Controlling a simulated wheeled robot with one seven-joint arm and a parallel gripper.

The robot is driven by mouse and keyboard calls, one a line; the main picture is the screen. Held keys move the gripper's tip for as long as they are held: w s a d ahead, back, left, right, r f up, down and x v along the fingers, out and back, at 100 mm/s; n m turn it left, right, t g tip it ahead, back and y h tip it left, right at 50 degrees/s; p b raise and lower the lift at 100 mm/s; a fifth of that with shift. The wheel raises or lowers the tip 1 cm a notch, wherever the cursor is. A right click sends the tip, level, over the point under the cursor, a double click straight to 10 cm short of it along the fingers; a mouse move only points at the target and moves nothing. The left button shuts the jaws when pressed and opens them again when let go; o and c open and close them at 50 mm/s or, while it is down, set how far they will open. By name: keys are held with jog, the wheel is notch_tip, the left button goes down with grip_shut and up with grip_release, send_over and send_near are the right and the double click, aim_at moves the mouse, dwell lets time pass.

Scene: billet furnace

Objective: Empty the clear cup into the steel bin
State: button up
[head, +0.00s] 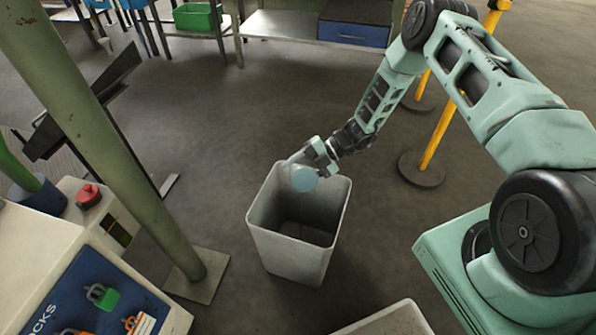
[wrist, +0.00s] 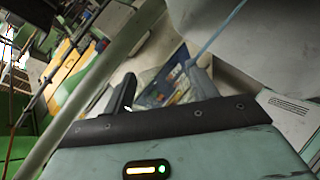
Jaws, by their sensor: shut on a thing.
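The steel bin (head: 290,261) is a tall, pale, square open-topped bin on the floor in the middle of the head view. My gripper (head: 316,158) is over its far rim, shut on the clear cup (head: 303,178). The cup is see-through with a bluish round area, and looks tilted over the bin's opening. I cannot tell how much is in it. In the wrist view my gripper (wrist: 163,82) shows its two fingers apart, with the see-through cup hard to make out between them.
A green post (head: 130,165) on a square base stands left of the bin. A lockout panel with padlocks (head: 103,296) is at lower left. A yellow post (head: 440,130) stands at right. Another pale container (head: 392,322) is at the bottom edge. Open floor lies behind the bin.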

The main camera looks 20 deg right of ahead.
dwell(0.4)
jog(key=shift+w+f+m+g+b, duration=0.1)
jog(key=shift+w+m+g+b, duration=0.15)
jog(key=shift+m+b, duration=0.3)
jog(key=shift+s, duration=0.1)
jog(key=shift+d, duration=0.1)
dwell(1.8)
